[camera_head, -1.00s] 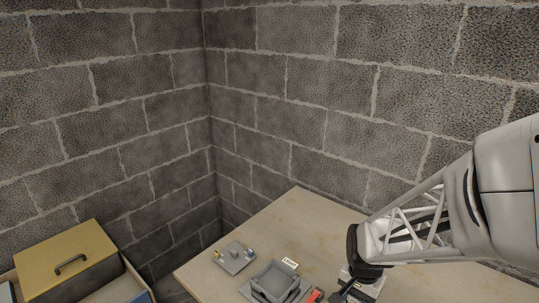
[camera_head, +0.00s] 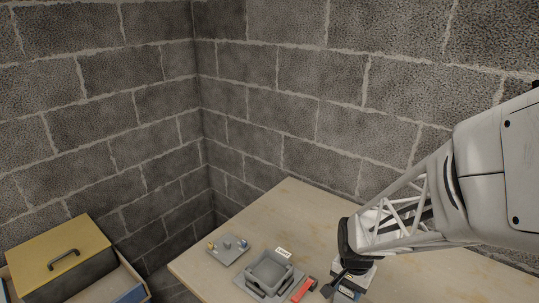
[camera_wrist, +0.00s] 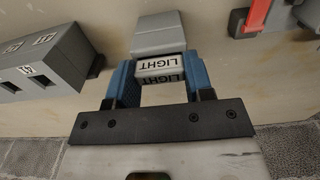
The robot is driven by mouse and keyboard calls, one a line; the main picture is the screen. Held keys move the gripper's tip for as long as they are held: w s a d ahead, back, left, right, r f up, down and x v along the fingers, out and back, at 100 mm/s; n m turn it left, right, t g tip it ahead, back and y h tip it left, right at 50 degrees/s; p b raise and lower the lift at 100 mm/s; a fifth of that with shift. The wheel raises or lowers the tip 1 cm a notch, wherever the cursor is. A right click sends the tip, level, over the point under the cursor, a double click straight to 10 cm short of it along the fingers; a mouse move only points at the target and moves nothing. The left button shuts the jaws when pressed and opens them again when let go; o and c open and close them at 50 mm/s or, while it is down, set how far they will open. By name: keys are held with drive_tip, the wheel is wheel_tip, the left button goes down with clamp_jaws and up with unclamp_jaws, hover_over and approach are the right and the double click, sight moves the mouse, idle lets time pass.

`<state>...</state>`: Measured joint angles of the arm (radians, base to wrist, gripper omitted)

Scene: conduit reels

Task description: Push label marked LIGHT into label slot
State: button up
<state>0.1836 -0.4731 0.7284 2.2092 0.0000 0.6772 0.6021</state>
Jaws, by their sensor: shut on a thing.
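The label marked LIGHT (camera_wrist: 160,66) is a small white plate between the blue fingertips of my gripper (camera_wrist: 160,73) in the wrist view. The gripper is shut on it, and the word reads upside down. A grey block (camera_wrist: 160,36) lies just beyond the label; I cannot tell whether they touch. No label slot can be clearly made out. In the head view my gripper (camera_head: 333,289) is low over the table, beside a small white and dark box (camera_head: 353,280), and the held label cannot be made out.
A grey tray-like box (camera_head: 270,272) with a small white tag (camera_head: 283,253) stands left of the gripper. A red-handled item (camera_head: 303,290) lies between them. A grey plate with small parts (camera_head: 228,250) is farther left. A grey unit with dark openings (camera_wrist: 40,65) stands left in the wrist view.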

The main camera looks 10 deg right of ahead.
drive_tip(key=shift+f, duration=0.1)
idle(0.3)
drive_tip(key=o, duration=1.2)
drive_tip(key=shift+r, duration=3.5)
drive_tip(key=shift+s+a+r, duration=0.1)
drive_tip(key=shift+a+r, duration=0.05)
drive_tip(key=shift+r, duration=0.35)
drive_tip(key=shift+s+a+r+n+t, duration=0.45)
drive_tip(key=shift+s+a+r+n, duration=0.9)
drive_tip(key=shift+r, duration=1.25)
drive_tip(key=shift+s+a+r+n+t, duration=0.4)
drive_tip(key=shift+s+a+r+n, duration=0.5)
drive_tip(key=shift+s+r+n, duration=1.1)
drive_tip(key=shift+s+a+r+n+t, duration=0.45)
drive_tip(key=shift+s+a+r+n, duration=1.05)
drive_tip(key=shift+r, duration=1.7)
